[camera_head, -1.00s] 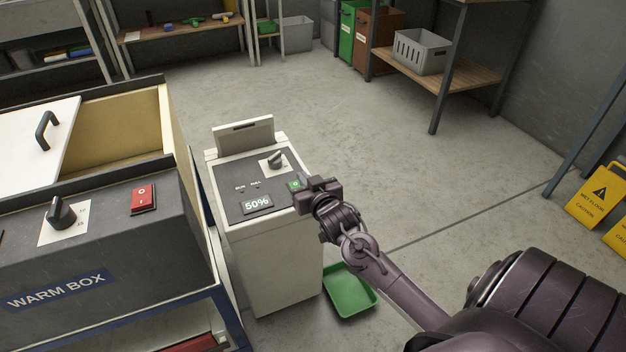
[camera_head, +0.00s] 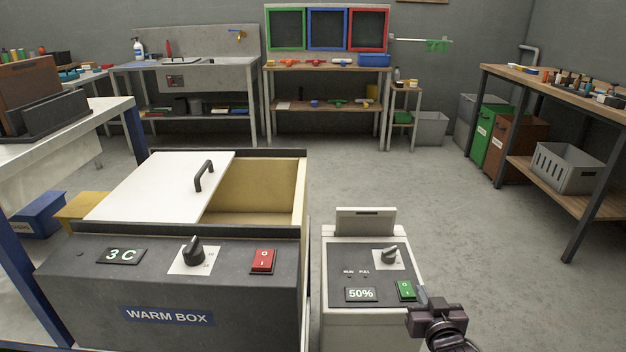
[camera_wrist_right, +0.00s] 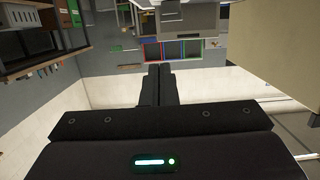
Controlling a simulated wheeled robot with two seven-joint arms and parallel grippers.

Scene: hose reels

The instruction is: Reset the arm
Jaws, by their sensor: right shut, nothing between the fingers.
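My right gripper (camera_head: 428,304) is at the lower right of the head view, just right of the green switch (camera_head: 406,290) on the white machine (camera_head: 340,326). In the right wrist view its fingers (camera_wrist_right: 159,84) are together with nothing between them. A gap between the gripper and the switch cannot be judged from here. The machine's display (camera_head: 360,294) reads 50%, and a dark knob (camera_head: 390,255) sits above it. Most of my right arm is below the frame. My left gripper is not in view.
The warm box (camera_head: 250,325) stands left of the machine, its white lid (camera_head: 150,190) partly open; its display (camera_head: 121,256) reads 3 C. A workbench (camera_head: 560,85) with a grey basket (camera_head: 566,168) stands at right. The floor (camera_head: 450,240) between is clear.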

